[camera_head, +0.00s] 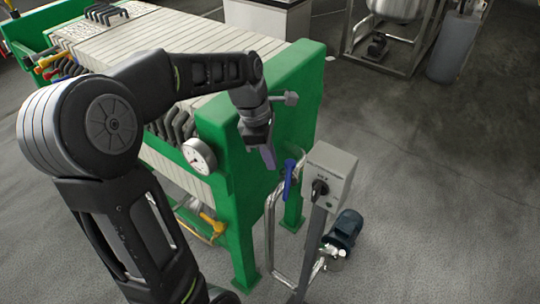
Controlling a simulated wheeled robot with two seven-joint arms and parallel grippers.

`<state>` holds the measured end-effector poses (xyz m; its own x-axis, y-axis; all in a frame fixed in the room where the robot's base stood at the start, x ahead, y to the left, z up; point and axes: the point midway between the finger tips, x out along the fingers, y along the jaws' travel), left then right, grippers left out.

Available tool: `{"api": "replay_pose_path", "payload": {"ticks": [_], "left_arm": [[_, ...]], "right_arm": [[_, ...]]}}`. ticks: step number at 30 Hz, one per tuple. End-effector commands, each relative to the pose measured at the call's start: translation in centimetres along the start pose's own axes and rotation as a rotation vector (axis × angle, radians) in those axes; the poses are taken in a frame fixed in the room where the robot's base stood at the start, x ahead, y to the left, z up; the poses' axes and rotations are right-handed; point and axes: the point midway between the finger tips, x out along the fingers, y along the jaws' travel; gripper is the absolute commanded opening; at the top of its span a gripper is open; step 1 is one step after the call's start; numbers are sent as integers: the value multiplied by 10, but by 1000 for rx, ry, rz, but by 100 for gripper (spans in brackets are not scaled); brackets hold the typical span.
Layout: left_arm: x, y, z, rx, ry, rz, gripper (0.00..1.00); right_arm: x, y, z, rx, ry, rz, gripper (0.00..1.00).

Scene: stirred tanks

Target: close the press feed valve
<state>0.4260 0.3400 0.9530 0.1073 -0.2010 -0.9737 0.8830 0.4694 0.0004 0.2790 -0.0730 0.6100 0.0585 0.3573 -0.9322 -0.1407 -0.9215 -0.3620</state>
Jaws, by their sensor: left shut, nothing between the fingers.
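A blue lever handle (289,178) sits upright on a silver pipe (270,230) at the front end of the green filter press (255,120). It looks like the press feed valve, but its label cannot be read. My left arm reaches across the press from the left. My left gripper (268,157) points down, shut and empty, just left of and slightly above the blue lever, with a small gap in the picture. The valve body is small and hard to make out. My right gripper is not in view.
A grey control box (330,177) with a black knob stands on a post right of the lever. A blue motor pump (343,230) is on the floor behind it. A pressure gauge (198,156) and yellow-handled valve (212,222) are on the left. Floor at right is clear.

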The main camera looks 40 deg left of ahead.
Motion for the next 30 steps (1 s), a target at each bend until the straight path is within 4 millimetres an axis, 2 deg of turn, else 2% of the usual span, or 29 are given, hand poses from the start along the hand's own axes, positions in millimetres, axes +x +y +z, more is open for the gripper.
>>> {"api": "replay_pose_path", "payload": {"ticks": [6, 12, 17, 30], "left_arm": [[39, -1, 0, -1, 1, -5, 0], [65, 0, 0, -1, 0, -3, 0], [73, 0, 0, 0, 0, -1, 0], [73, 0, 1, -9, 0, 2, 0]], "right_arm": [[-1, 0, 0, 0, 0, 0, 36], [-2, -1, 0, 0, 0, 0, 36], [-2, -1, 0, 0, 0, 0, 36], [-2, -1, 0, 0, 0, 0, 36]]}}
